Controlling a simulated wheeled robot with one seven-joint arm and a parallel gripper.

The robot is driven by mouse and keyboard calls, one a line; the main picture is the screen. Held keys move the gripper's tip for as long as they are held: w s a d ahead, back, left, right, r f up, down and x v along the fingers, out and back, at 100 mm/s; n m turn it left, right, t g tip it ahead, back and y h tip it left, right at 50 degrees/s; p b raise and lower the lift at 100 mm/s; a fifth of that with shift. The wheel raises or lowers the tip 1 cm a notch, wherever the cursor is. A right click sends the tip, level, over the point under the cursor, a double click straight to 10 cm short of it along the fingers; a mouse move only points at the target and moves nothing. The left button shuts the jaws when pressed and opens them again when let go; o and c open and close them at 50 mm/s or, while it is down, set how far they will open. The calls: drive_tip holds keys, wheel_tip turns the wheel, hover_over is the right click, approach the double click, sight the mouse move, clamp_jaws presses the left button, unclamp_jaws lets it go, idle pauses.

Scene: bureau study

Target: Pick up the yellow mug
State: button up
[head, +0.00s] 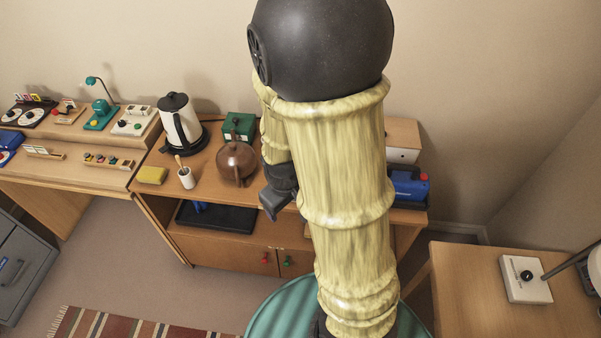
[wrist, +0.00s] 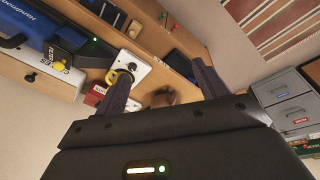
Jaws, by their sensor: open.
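I cannot make out a yellow mug in the head view; my arm hides part of the cabinet top there. A blurred brown round thing (wrist: 161,97) shows between the fingers, farther off.
A desk (head: 470,290) stands right; a striped rug (head: 110,325) lies in front.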

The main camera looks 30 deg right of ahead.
drive_tip(key=w+d+f+n+h+b, duration=0.2)
drive_tip(key=d+f+n+b, duration=0.15)
drive_tip(key=f, duration=0.25)
drive_tip(key=w+d+f+n+t+h+b, duration=0.1)
drive_tip(key=d+f+n+b, duration=0.1)
drive_tip(key=f+n+b, duration=0.3)
drive_tip(key=w+d+f+n+h+b, duration=0.1)
drive_tip(key=w+d+f+n+h, duration=0.1)
drive_tip(key=f, duration=0.5)
drive_tip(key=w+a+r+n+t+h+b, duration=0.2)
drive_tip(key=w+n+t+b, duration=0.5)
drive_tip(key=n, duration=0.7)
drive_tip(key=shift+w+r+h, duration=0.5)
drive_tip(key=shift+w+r, duration=0.25)
drive_tip(key=shift+w, duration=0.05)
drive_tip(key=shift+a, duration=0.1)
drive_tip(key=x, duration=1.2)
drive_tip(key=shift+b, duration=0.4)
drive_tip(key=shift+w+f, duration=0.1)
drive_tip(key=shift+w, duration=0.1)
